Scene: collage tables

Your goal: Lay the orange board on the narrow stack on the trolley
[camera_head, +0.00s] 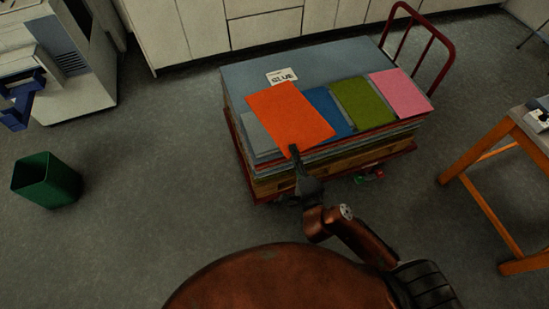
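The orange board (290,112) is above the left front part of the loaded trolley (413,147). My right gripper (295,152) is at the board's near edge and appears shut on it. The board slants across the stacks, and I cannot tell whether it touches what is below. A grey stack (256,136) shows at its left, partly hidden by it. To its right are narrow blue (329,108), green (363,104) and pink (399,92) stacks, side by side. My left gripper is not in view.
A wide grey-blue board with a white label (281,75) lies behind the narrow stacks. The trolley has a red handle (446,45) at right. A wooden-legged table (490,200) stands right, a green bin (47,180) left. Floor between bin and trolley is clear.

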